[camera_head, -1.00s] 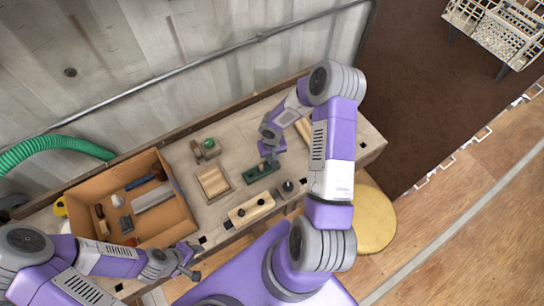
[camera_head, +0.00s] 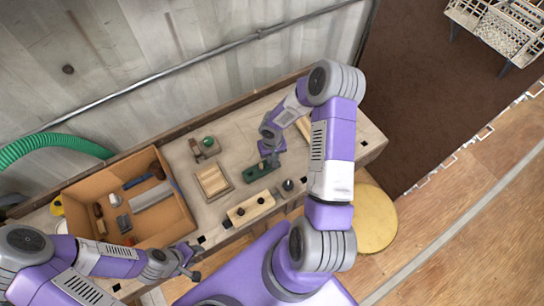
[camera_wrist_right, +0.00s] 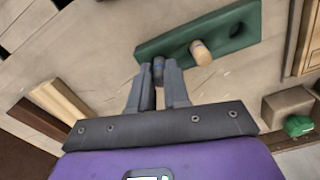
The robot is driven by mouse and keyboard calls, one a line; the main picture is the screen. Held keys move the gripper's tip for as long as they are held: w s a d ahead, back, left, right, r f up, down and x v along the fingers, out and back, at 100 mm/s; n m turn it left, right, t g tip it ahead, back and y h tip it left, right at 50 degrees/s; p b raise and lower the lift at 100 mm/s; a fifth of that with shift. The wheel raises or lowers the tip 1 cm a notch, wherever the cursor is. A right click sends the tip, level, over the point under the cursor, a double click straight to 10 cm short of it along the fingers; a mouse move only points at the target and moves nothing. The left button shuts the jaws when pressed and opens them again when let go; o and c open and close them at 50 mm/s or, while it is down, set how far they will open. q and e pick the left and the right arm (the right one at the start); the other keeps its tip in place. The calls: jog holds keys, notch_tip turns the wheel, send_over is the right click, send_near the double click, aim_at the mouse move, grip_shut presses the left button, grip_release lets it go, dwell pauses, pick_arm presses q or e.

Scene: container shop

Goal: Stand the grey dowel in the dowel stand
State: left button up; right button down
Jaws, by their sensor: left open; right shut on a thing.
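The green dowel stand (camera_head: 256,174) lies on the workbench, and it also shows in the right wrist view (camera_wrist_right: 180,42). A light wooden dowel (camera_wrist_right: 201,52) stands in its middle, and a dark hole shows towards its right end. My right gripper (camera_head: 270,159) is at the stand, and in the wrist view its fingers (camera_wrist_right: 158,72) are shut on the grey dowel (camera_wrist_right: 158,65). The dowel's end overlaps the stand's left part; I cannot tell whether it is in a hole. My left gripper (camera_head: 194,268) is open and empty, near the bench's front edge.
A cardboard box (camera_head: 183,222) with tools fills the bench's left part. A wooden tray (camera_head: 212,181), a pale block with dark knobs (camera_head: 251,208) and a small green-topped item (camera_head: 207,144) lie near the stand. A yellow round stool (camera_head: 376,222) stands at the right.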

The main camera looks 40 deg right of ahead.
jog(key=shift+f, duration=0.1)
dwell(0.3)
jog(key=c, duration=1)
grip_release()
jog(key=shift+r+p, duration=2.1)
jog(key=shift+r, duration=1.4)
